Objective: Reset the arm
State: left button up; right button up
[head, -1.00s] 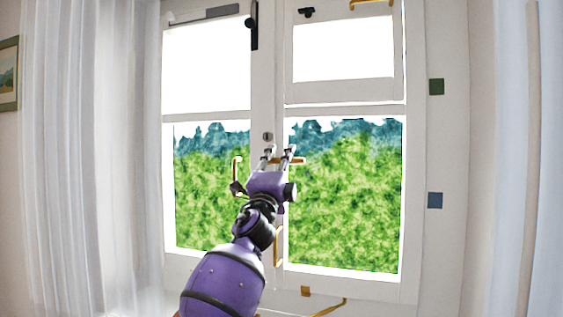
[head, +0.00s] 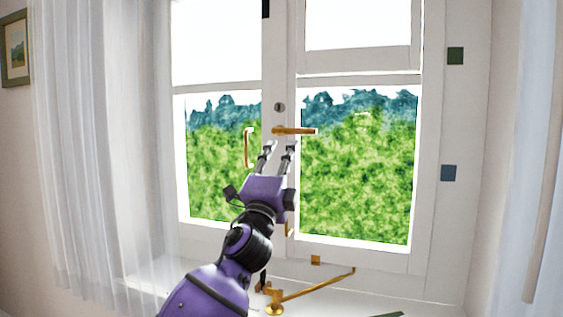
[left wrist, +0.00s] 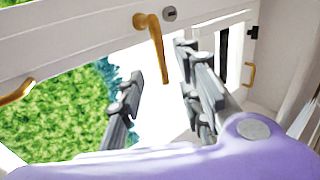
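My left gripper (head: 277,150) is purple with grey fingers. In the head view it is in front of the window's middle post, just below a brass lever handle (head: 296,131) that points right. In the left wrist view the two fingers (left wrist: 155,95) stand apart with nothing between them. There the brass handle (left wrist: 155,45) shows beyond the fingertips, apart from them. My right gripper is in neither view.
The white window frame (head: 360,80) fills the middle. A brass pull (head: 248,148) is left of the handle. A brass stay (head: 315,288) lies over the sill. White curtains (head: 85,150) hang left, and right (head: 530,150).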

pick_arm(q)
jog(key=shift+s+a+f, duration=0.1)
jog(key=shift+s+f, duration=0.2)
jog(key=shift+s, duration=0.15)
